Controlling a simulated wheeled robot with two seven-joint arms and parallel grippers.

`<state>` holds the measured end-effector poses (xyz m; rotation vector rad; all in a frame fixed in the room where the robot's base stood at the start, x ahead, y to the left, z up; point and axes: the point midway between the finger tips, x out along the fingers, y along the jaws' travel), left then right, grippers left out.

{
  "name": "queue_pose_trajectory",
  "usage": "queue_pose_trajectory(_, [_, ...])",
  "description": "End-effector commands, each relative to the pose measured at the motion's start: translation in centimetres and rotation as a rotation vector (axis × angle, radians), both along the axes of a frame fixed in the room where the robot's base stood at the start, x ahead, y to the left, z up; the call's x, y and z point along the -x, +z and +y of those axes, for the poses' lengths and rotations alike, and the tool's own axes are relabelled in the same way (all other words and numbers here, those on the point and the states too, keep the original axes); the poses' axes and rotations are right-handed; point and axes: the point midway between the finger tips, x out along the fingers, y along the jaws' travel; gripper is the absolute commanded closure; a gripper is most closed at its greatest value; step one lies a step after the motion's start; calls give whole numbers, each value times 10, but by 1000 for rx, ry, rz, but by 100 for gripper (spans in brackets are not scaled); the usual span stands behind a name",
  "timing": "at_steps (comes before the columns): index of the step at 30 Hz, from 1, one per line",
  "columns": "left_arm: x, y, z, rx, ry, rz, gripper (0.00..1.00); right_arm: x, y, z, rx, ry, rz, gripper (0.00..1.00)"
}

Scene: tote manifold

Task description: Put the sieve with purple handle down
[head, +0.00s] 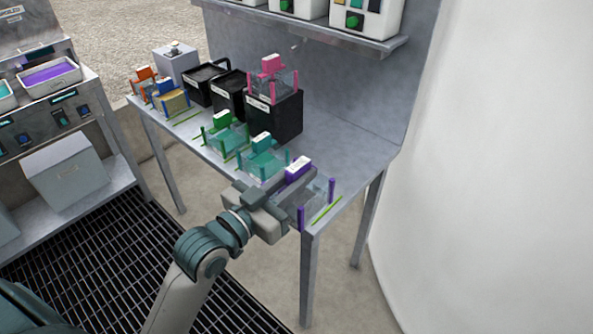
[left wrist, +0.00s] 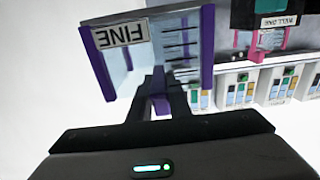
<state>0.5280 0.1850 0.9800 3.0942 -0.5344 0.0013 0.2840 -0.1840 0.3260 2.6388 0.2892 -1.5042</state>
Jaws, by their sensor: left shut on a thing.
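The sieve with purple handle (head: 316,196) is at the near right end of the metal table, clear-walled with purple corner posts. Its purple handle block (head: 298,170) has a white top. My left gripper (head: 281,203) is at its near left side. In the left wrist view the fingers (left wrist: 160,92) are shut on a purple part of the sieve (left wrist: 196,48), whose label reads FINE. The sieve looks about level; I cannot tell whether its underside touches the table. My right gripper is not in view.
A teal sieve (head: 262,160) stands just left of the purple one, with a green sieve (head: 225,133) beyond. A pink sieve (head: 272,84) sits on a black box (head: 274,118). Green lines mark the tabletop (head: 327,212). The table's right end is close. A shelf (head: 330,35) overhangs the back.

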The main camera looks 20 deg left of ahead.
Motion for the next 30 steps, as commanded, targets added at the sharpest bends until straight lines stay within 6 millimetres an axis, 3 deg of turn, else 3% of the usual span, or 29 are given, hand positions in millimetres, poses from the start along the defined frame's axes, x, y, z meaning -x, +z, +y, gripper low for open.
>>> queue_pose_trajectory(8, [18, -26, 4, 30, 104, 1, 100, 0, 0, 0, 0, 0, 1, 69])
queue_pose_trajectory(18, [61, -64, 16, 16, 304, 2, 100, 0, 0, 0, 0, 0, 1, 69])
queue_pose_trajectory(30, [71, -70, 19, -2, 343, 0, 100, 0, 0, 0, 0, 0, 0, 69])
